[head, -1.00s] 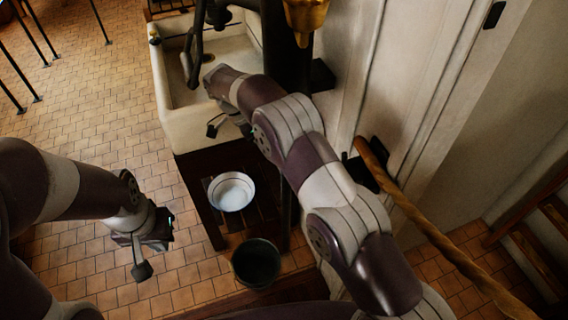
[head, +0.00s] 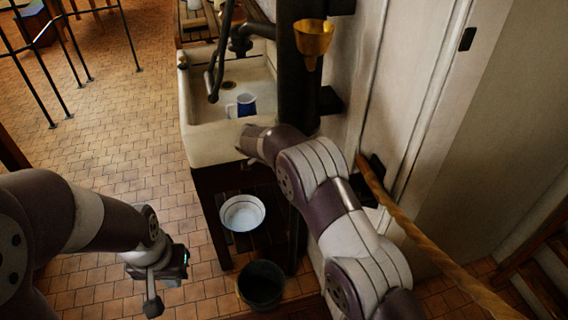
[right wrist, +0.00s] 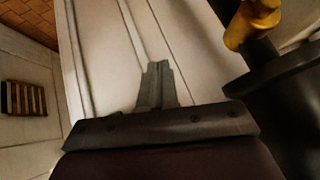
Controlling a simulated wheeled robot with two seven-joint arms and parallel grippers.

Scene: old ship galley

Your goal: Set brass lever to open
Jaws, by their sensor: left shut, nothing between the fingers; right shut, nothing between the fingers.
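No brass lever can be made out for certain. A brass funnel-shaped piece (head: 314,40) is fixed on the dark column above the right of the sink; a brass part (right wrist: 250,24) also shows at the upper right of the right wrist view. My right gripper (right wrist: 157,82) is shut and empty, in front of pale wall panels, left of the brass part and apart from it. In the head view my right arm reaches toward the sink's front edge and its gripper is hidden. My left gripper (head: 154,304) is shut and empty, low over the tiled floor at left.
A stone sink (head: 209,143) holds a blue and white mug (head: 246,105), with a dark pump (head: 222,50) over it. A white bowl (head: 242,212) sits on the shelf below, near a dark bucket (head: 262,285). A wooden rail (head: 430,232) runs along the right.

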